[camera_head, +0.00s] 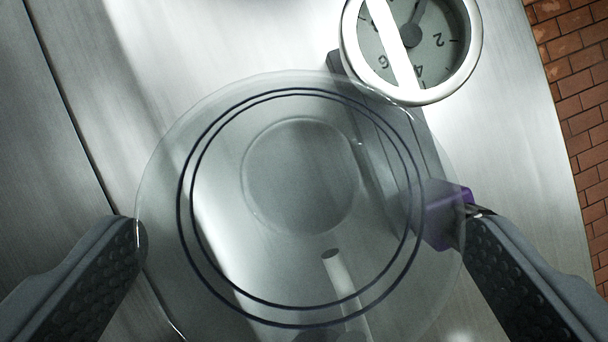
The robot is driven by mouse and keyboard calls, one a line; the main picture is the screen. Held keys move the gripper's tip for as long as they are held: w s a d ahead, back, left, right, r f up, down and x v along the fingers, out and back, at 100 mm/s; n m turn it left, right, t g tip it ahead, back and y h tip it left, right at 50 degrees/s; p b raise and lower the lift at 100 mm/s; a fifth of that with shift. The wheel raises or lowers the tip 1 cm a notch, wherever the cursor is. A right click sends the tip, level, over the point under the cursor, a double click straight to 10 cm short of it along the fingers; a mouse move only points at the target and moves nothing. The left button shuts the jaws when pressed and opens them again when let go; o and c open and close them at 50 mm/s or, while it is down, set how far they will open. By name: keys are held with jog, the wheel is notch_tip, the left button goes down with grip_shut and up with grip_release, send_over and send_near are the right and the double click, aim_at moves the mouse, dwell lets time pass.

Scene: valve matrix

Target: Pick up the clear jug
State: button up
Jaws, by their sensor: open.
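The clear jug (300,175) is a round, see-through vessel in the middle of the view, with two dark rings around it. My gripper (300,232) is open, with one dark finger at the lower left and the other at the lower right. The jug lies between the two fingers in the picture. The left fingertip overlaps the jug's left edge, and the right fingertip is near its right edge. I cannot tell whether either finger touches it.
A round gauge (411,45) with a white rim stands at the top right, close to the jug. A purple block (444,215) shows at the jug's right edge. The brushed metal surface (190,60) is bare at the upper left. Brick (578,70) lies beyond its right edge.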

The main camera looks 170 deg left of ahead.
jog(key=x, duration=0.3)
jog(key=shift+w+f, duration=0.1)
jog(key=c, duration=1.1)
jog(key=shift+c, duration=0.2)
